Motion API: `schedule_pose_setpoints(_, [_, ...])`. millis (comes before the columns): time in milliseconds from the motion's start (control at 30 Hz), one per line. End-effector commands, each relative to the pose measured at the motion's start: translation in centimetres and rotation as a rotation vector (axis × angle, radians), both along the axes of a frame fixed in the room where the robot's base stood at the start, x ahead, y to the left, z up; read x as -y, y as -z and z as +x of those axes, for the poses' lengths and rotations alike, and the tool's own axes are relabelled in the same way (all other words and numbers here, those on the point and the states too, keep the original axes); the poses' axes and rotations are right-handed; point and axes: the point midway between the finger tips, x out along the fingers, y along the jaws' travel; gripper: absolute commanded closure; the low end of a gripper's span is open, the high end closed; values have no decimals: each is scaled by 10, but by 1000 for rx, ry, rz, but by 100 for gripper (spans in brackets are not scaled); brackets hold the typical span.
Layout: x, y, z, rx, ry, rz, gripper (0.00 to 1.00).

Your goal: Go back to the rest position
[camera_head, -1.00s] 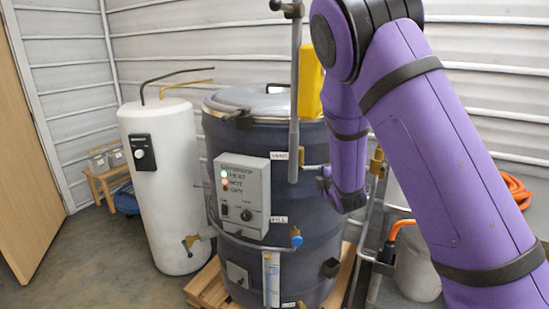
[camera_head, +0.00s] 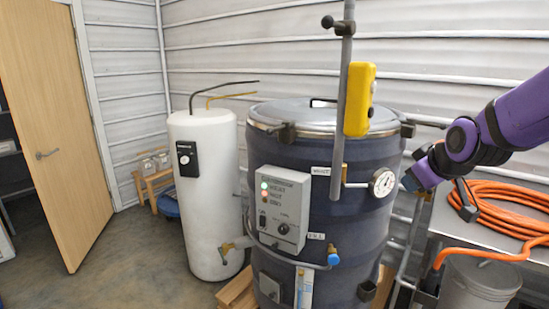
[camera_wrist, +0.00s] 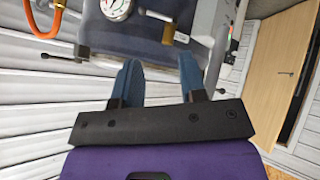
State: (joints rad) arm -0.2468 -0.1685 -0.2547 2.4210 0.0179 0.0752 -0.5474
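My gripper (camera_head: 411,182) is at the right in the head view, at the end of my purple arm, in front of or beside the right edge of the dark drum, near the round gauge (camera_head: 382,183). In the wrist view my gripper (camera_wrist: 158,82) shows two blue fingers spread apart with nothing between them.
A white tank (camera_head: 205,210) stands left of the drum. A yellow pendant (camera_head: 358,100) hangs by a grey upright pole (camera_head: 341,110). An orange hose (camera_head: 490,205) lies coiled on a metal bench above a grey bucket (camera_head: 480,280). A wooden door (camera_head: 50,130) and clear floor are at left.

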Motion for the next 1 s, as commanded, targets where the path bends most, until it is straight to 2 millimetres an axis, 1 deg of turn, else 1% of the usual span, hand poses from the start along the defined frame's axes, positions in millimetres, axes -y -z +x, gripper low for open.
schedule_pose_setpoints(33, [1, -10, -15, -17, 21, 33, 62])
schedule_pose_setpoints(167, [0, -25, -57, -84, 81, 111, 62])
schedule_pose_setpoints(267, [-1, -35, -90, -136, 132, 161, 62])
schedule_pose_setpoints(300, [-1, -39, -103, -156, 153, 178, 62])
schedule_pose_setpoints(367, [-2, -43, -124, -186, 187, 202, 62])
schedule_pose_setpoints(400, [-3, -46, -138, -206, 210, 215, 62])
schedule_pose_setpoints(500, [-4, -50, -172, -252, 272, 243, 62])
schedule_pose_setpoints(600, [-6, -52, -201, -292, 330, 261, 62])
schedule_pose_setpoints(700, [-7, -53, -222, -321, 377, 270, 62])
schedule_pose_setpoints(800, [-8, -52, -235, -339, 405, 274, 62])
schedule_pose_setpoints(900, [-8, -52, -240, -347, 418, 278, 62])
schedule_pose_setpoints(1000, [-8, -52, -241, -350, 420, 277, 62])
